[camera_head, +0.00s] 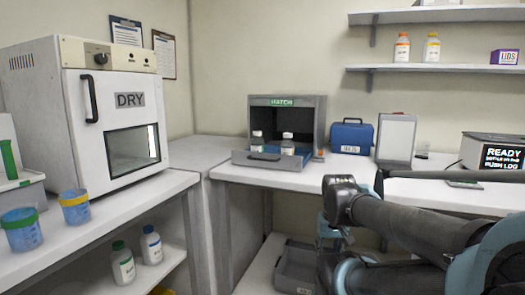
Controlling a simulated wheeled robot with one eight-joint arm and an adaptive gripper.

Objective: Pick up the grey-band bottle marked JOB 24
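Two small bottles stand in the open tray of the dark hatch box (239,157) on the back counter. The right bottle (288,148) has a greyish top and a pale label, and looks the more like a grey-band one. The left bottle (257,146) has a green-tinted top. Their job markings are too small to read, so I cannot tell which is JOB 24. My arm is folded at the lower right, apart from the bottles. I cannot make out my gripper or its fingers in this view.
A white drying oven (85,150) stands on the left counter, with two blue cups (22,232) (75,208) in front. Right of the hatch are a blue case (351,137), a grey panel (396,138) and a READY screen (502,157). Counter before the hatch is clear.

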